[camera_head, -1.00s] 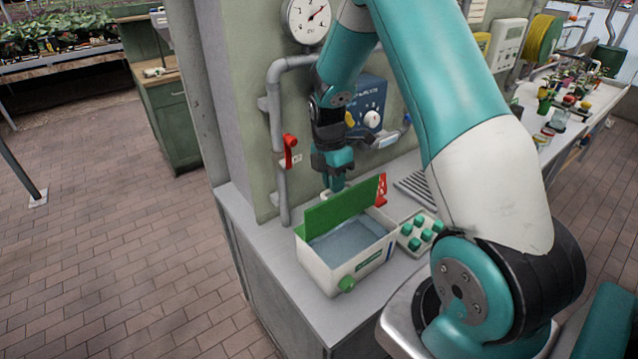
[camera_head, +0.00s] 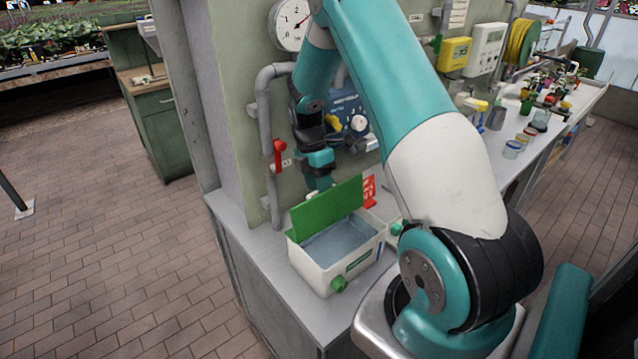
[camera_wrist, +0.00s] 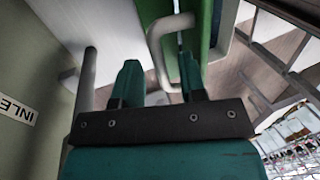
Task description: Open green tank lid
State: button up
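The tank (camera_head: 364,262) is a white box with a green knob on its front, standing on the grey counter. Its green lid (camera_head: 325,209) is raised and stands steeply tilted at the back edge, so the water inside shows. My gripper (camera_head: 319,181) is just behind the raised lid, and the lid hides part of the fingertips. In the wrist view, my gripper's two fingers (camera_wrist: 158,78) are apart. A pale loop handle (camera_wrist: 156,50) on the green lid (camera_wrist: 204,28) reaches between them, close to the right finger. Contact cannot be told.
A grey pipe with a red valve handle (camera_head: 279,154) runs down the wall left of my gripper. A blue box (camera_head: 349,112) is on the wall behind. A red part (camera_head: 369,190) stands right of the lid. Counter space in front of the tank is clear.

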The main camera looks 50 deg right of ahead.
jog(key=b+v, duration=0.2)
jog(key=v, duration=0.5)
jog(key=shift+r+b, duration=0.3)
